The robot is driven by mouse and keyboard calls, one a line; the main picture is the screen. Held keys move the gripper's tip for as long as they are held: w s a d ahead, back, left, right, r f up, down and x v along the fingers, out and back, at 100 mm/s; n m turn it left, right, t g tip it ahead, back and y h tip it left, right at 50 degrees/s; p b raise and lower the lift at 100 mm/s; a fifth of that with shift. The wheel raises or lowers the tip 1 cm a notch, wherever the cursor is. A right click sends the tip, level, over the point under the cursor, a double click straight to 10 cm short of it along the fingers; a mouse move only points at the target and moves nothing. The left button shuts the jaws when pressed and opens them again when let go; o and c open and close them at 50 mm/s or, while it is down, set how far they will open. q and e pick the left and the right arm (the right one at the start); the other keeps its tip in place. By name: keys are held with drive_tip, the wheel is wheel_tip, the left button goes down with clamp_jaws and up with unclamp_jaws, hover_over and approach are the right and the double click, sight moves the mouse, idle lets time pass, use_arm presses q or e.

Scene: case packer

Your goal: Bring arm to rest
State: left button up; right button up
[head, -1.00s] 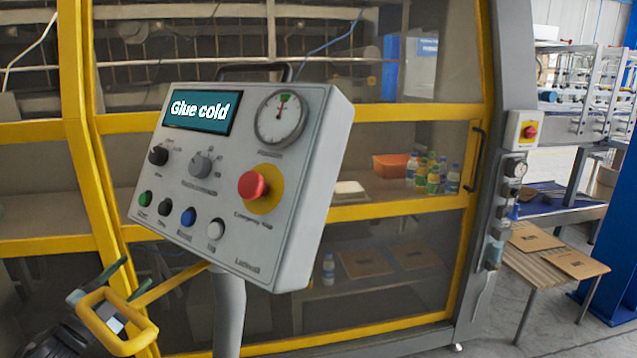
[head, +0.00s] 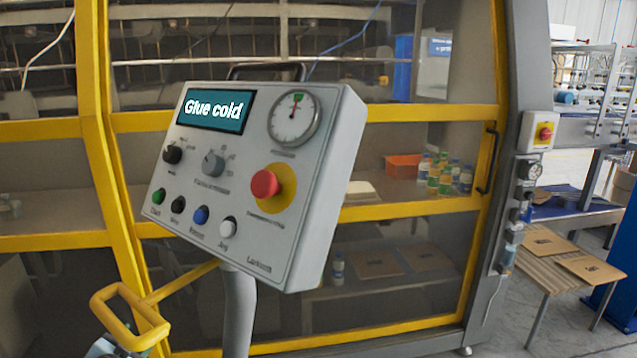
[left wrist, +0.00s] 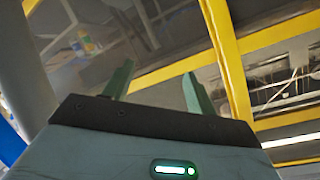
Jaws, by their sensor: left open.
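My left gripper (left wrist: 156,82) shows in the left wrist view with two green fingers apart and nothing between them. In the head view only a small part of it shows at the bottom left edge, below the yellow loop handle (head: 130,318). It is apart from the control panel (head: 255,180), which stands tilted on a grey post. The panel's screen (head: 215,109) reads "Glue cold". My right gripper is not in view.
The yellow-framed machine with clear doors (head: 400,211) fills the space behind the panel. Bottles (head: 445,172) and an orange bin (head: 403,167) sit inside. A slatted table (head: 545,270) with flat cardboard stands at the right. Bare floor shows there.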

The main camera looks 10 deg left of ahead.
use_arm(q)
drive_tip(key=s+d+f+g+h, duration=0.3)
drive_tip(key=s+d+f+h, duration=0.1)
drive_tip(key=s+d+f, duration=1.45)
drive_tip(key=s+d+r+n, duration=0.1)
drive_tip(key=s+d, duration=0.2)
drive_tip(key=s, duration=0.4)
drive_tip(key=s+d+r+n+g+p, duration=0.1)
drive_tip(key=s+d, duration=0.3)
drive_tip(key=s, duration=0.3)
drive_tip(key=s+d+n+g+h, duration=0.1)
drive_tip(key=s+d, duration=0.3)
drive_tip(key=s, duration=0.2)
drive_tip(key=shift+s+d+r, duration=0.25)
drive_tip(key=shift+s+r, duration=0.15)
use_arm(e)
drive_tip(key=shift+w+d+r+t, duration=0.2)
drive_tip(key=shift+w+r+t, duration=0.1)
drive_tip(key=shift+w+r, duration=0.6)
